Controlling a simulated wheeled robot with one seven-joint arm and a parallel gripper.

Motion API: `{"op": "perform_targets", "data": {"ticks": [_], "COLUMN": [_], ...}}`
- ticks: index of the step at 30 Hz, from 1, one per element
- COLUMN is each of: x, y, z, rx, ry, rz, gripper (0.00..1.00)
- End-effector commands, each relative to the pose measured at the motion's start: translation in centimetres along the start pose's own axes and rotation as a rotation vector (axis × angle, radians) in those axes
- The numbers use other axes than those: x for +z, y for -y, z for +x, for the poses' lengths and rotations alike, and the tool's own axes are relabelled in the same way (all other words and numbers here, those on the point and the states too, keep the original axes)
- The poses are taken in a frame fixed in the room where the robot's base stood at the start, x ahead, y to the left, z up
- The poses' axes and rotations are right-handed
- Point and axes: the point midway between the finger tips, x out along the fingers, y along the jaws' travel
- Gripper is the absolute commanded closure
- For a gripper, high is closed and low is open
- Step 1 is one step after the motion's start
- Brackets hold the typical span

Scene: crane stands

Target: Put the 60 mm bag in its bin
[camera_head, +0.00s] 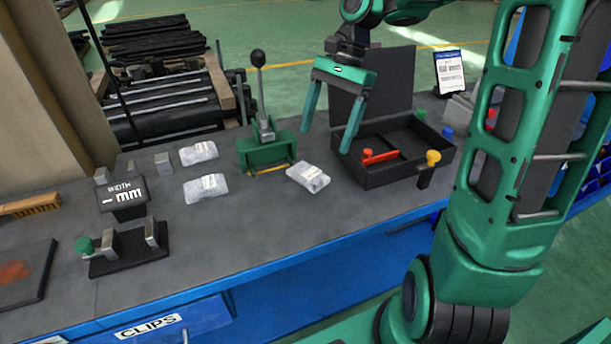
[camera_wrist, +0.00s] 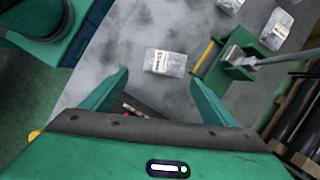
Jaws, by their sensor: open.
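Three clear bags with white labels lie on the grey bench: one at the back (camera_head: 198,152), one in front of it (camera_head: 205,188), and one to the right (camera_head: 308,177). Their label text is too small to read, so I cannot tell which is the 60 mm bag. My gripper (camera_head: 327,138) is open and empty above the bench, between the right bag and a black box. In the wrist view, one bag (camera_wrist: 165,62) lies just beyond the gap between my fingertips (camera_wrist: 158,78), apart from them. No bin marked 60 mm is readable; blue bins (camera_head: 592,165) show partly behind my arm.
A green lever press (camera_head: 266,148) stands left of the right bag. The open black box (camera_head: 400,175) holds a red-handled item. A gauge with a "WIDTH - mm" display (camera_head: 122,192), a clamp fixture (camera_head: 128,248) and a brush (camera_head: 28,205) are at left. The front bench middle is clear.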

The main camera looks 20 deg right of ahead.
Motion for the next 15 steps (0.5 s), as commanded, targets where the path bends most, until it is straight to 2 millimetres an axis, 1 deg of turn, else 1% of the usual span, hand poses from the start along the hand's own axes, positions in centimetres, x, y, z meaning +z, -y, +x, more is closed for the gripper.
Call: {"op": "perform_targets", "data": {"ticks": [1, 5, 8, 12, 15], "x": [0.0, 0.4, 0.7, 0.8, 0.8], "y": [0.6, 1.4, 1.6, 1.5, 1.5], "z": [0.0, 0.2, 1.2, 3.4, 4.7], "rx": [0.001, 0.003, 0.003, 0.005, 0.004], "ry": [0.017, 0.038, 0.043, 0.042, 0.042], "rz": [0.014, 0.039, 0.042, 0.042, 0.042], "gripper": [0.2, 0.2, 0.2, 0.2, 0.2]}}
